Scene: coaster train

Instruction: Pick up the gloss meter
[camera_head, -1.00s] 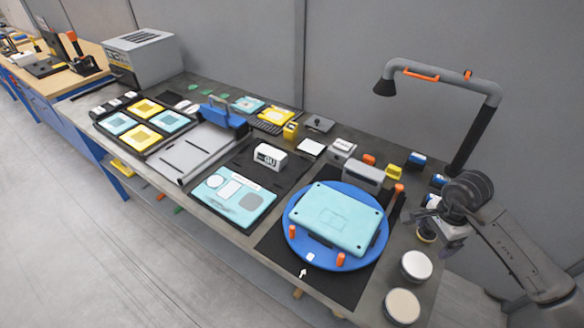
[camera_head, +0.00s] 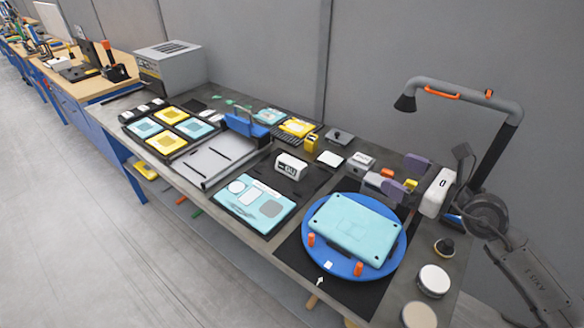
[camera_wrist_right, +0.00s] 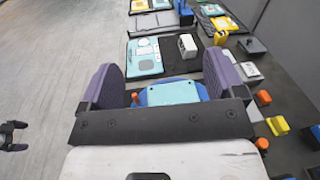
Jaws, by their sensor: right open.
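The gloss meter looks to be the small white block with a dark display (camera_head: 290,166) on the black mat, mid-table, left of the blue turntable. It also shows in the right wrist view (camera_wrist_right: 187,45), beyond the fingers. My right gripper (camera_head: 402,178) is open, with purple-grey finger pads, above the table's back right behind the turntable. In its wrist view (camera_wrist_right: 163,82) the fingers are wide apart with nothing held; the gloss meter is well ahead. A dark jaw-like shape (camera_wrist_right: 13,136) at that view's left edge may be my left gripper; its opening is unclear.
The blue turntable (camera_head: 292,235) bears a light-blue case (camera_head: 352,228) and orange pegs. A light-blue panel (camera_head: 252,204) lies in front of the gloss meter. A blue-handled thing (camera_head: 246,124) stands behind left.

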